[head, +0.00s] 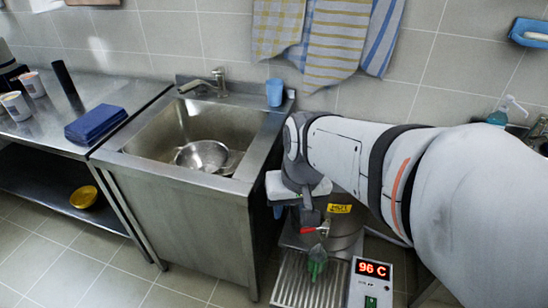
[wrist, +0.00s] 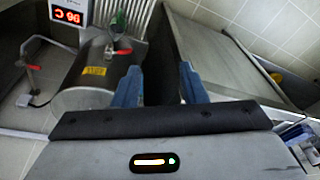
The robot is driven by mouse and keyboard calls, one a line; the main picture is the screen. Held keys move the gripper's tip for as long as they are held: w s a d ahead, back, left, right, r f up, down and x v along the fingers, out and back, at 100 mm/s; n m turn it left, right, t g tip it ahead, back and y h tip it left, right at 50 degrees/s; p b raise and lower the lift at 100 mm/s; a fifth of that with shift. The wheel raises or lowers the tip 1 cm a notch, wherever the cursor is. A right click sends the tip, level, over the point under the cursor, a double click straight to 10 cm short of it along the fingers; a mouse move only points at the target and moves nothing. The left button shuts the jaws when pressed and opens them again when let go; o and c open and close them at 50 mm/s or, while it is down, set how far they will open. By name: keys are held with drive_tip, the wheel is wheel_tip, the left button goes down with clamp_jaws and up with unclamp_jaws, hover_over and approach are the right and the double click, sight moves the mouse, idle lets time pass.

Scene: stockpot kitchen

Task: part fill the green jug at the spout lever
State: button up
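The green jug (head: 316,262) stands on the slatted drip tray (head: 290,285), beneath the spout of a steel urn (head: 345,222). A red lever (head: 303,230) sits at the spout; in the wrist view the lever (wrist: 122,51) shows between the urn and the jug (wrist: 119,22). I cannot see the jug's contents. My gripper (wrist: 160,80) is open and empty, its two blue fingers apart, above the urn's side nearer the sink. In the head view its fingers are largely hidden by my wrist.
A display (head: 373,269) reads 96 C right of the tray. A yellow label (head: 340,208) marks the urn. A steel sink (head: 208,140) with a colander (head: 202,156) lies left. A second red-handled tap (wrist: 33,67) shows at the wrist view's left. Towels (head: 330,40) hang behind.

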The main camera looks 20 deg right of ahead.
drive_tip(key=w+d+f+m+y+b, duration=0.1)
drive_tip(key=w+d+f+m+b, duration=0.3)
drive_tip(key=f, duration=0.3)
drive_tip(key=w+d+f+m+y+b, duration=0.1)
drive_tip(key=w+d+f+m+b, duration=0.2)
drive_tip(key=w+f+m, duration=0.3)
drive_tip(key=m+y+b, duration=0.2)
drive_tip(key=m+b, duration=0.3)
drive_tip(key=m, duration=0.3)
approach(311, 229)
drive_tip(key=a+f, duration=0.1)
drive_tip(key=shift+n, duration=0.3)
drive_tip(key=x, duration=0.3)
drive_tip(key=b+x, duration=0.1)
drive_tip(key=x, duration=0.3)
drive_tip(key=shift+w+f, duration=0.1)
drive_tip(key=shift+w, duration=0.2)
clamp_jaws()
drive_tip(key=shift+t, duration=0.3)
